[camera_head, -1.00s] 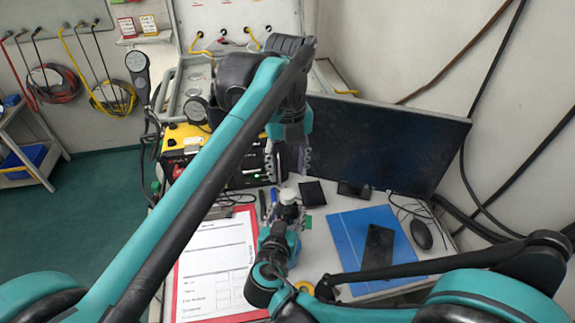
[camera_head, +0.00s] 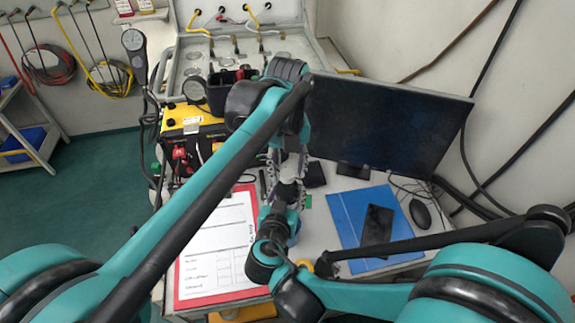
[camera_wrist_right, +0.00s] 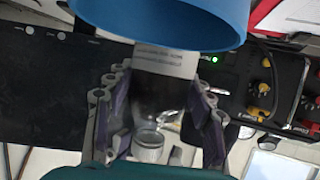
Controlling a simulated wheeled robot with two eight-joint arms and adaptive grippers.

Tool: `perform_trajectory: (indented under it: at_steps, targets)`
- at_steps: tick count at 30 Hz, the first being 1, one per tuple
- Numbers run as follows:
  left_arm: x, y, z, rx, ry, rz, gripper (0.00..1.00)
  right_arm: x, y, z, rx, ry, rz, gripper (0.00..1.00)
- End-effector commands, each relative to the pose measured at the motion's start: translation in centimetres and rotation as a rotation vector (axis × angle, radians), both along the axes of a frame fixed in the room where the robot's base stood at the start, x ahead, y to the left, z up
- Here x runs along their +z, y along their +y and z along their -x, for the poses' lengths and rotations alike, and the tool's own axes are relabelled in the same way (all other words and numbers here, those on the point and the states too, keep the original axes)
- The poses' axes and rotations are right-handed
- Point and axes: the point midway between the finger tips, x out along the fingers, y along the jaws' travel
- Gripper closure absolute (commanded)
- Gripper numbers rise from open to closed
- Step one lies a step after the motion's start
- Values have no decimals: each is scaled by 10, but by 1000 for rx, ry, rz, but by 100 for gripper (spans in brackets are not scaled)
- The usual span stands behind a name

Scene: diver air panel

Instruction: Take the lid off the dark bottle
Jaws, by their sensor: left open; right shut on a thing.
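The dark bottle (camera_wrist_right: 158,97) shows in the right wrist view, which looks upside down, with a grey printed band. Its grey round lid (camera_wrist_right: 149,146) is at the lower end in that picture. My right gripper (camera_head: 284,203) is shut on the bottle above the desk. My left gripper (camera_head: 287,174) is open and points down directly over the bottle's top in the head view. Grey jointed fingers stand on both sides of the bottle in the wrist view. The fingers mostly hide the bottle and lid in the head view; contact of the left fingers with the lid cannot be told.
A clipboard (camera_head: 218,245) lies left of the right gripper. A blue folder (camera_head: 345,218) with a dark flat object (camera_head: 377,226) and a mouse (camera_head: 420,213) lie to the right. A monitor (camera_head: 390,120) stands close behind. A yellow-black box (camera_head: 188,128) is at back left.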

Motion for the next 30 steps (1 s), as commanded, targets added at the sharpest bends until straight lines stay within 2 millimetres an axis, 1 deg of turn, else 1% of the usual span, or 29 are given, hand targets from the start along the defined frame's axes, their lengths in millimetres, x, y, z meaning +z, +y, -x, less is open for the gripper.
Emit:
perform_trajectory:
  at_steps: [1,2,3,5,6,7,13,14,17,20,30]
  targets:
    - [0,0,0,0,0,0,53,-1,0,0,-1,3,-2,100]
    - [0,0,0,0,0,0,61,-1,0,0,-1,3,-2,100]
    - [0,0,0,0,0,0,71,-1,0,0,-1,3,-2,100]
    - [0,0,0,0,0,0,87,-1,0,0,-1,3,-2,100]
    - [0,0,0,0,0,0,98,-1,0,0,-1,3,-2,100]
    - [0,0,0,0,0,0,100,-1,0,0,-1,3,-2,100]
    - [0,0,0,10,0,0,100,-1,0,0,0,3,-1,100]
    - [0,0,0,26,0,0,100,-1,0,0,0,3,-1,100]
    - [0,0,0,145,0,0,100,-1,0,0,0,3,-1,100]
    - [0,0,0,364,0,0,100,-1,0,0,0,3,-1,100]
    - [1,0,0,1218,0,0,100,-1,0,0,0,3,-1,100]
